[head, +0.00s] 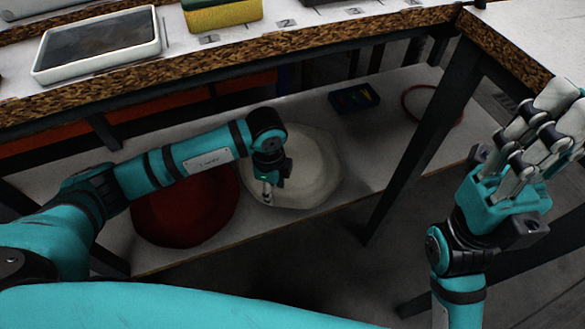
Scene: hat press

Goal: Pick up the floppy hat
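Two wide, soft-looking round shapes that look like hats lie side by side on the lower shelf: a cream one (312,165) and a dark red one (185,210). I cannot tell for sure which is the floppy hat; the cream one has a broad, uneven brim. My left gripper (267,192) points down over the left part of the cream hat and hides some of it. Its fingers are small and seen edge-on, so neither their opening nor contact with the hat is clear. My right gripper (548,130) is raised at the right, fingers spread, with nothing seen in it.
The lower shelf (385,130) also carries a small dark box (354,98) and a red ring (432,104). The table top above has a white tray (97,44) and a yellow-green block (222,14). The table edge (300,36) and a dark leg (420,150) bound the space.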

